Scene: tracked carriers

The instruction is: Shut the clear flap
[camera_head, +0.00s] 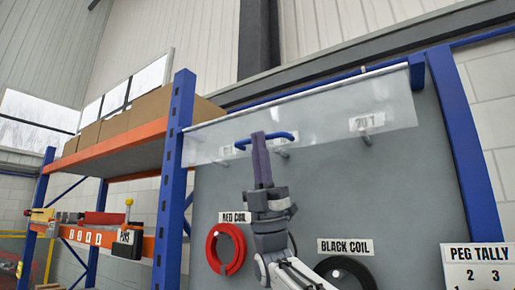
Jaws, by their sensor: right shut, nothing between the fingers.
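The clear flap (330,122) is a see-through sheet that hangs from a rail along the top of the grey peg panel (400,185). It is tilted outward from the panel. A blue handle (284,135) sits near its lower middle. My right gripper (259,140) is raised from below, its fingers shut with nothing between them. Its fingertips overlap the left part of the blue handle in the picture; I cannot tell if they touch. Pegs and labels show faintly through the sheet. My left gripper is not in view.
A red coil (212,250) and a black coil (364,270) hang on the panel below the flap. A blue and orange shelf rack (172,170) with cardboard boxes (150,105) stands at left. A peg tally board (478,266) is at lower right.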

